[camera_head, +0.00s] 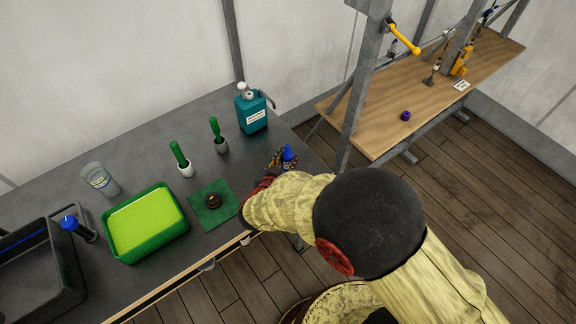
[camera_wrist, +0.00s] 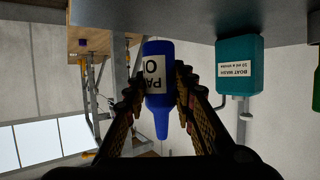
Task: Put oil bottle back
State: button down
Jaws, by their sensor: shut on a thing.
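The oil bottle is blue with a white label, partly covered, reading "PA" and "OI". In the head view its blue top (camera_head: 288,153) shows near the right end of the grey bench. My gripper (camera_head: 276,166) is there, mostly hidden behind my arm. In the wrist view, which is upside down, the bottle (camera_wrist: 158,103) stands upright between the two fingers of my gripper (camera_wrist: 158,82), which are shut on its sides. I cannot tell whether its base touches the bench.
A teal boat wash bottle (camera_head: 252,112) stands behind my gripper. To the left are a green mat (camera_head: 228,213) with a dark round thing, a green tray (camera_head: 160,245), two green-handled tools, a cup (camera_head: 100,179) and a dark bin (camera_head: 75,275). A wooden bench (camera_head: 370,110) stands at back right.

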aim_at(288, 164)
jog(key=shift+w+d+f+b, duration=0.2)
jog(key=shift+w+f+b, duration=0.1)
jog(key=shift+w+f, duration=0.8)
jog(key=shift+f+b, duration=0.5)
jog(key=shift+f, duration=1.15)
jog(key=shift+f, duration=0.1)
jog(key=c, duration=1.5)
grip_release()
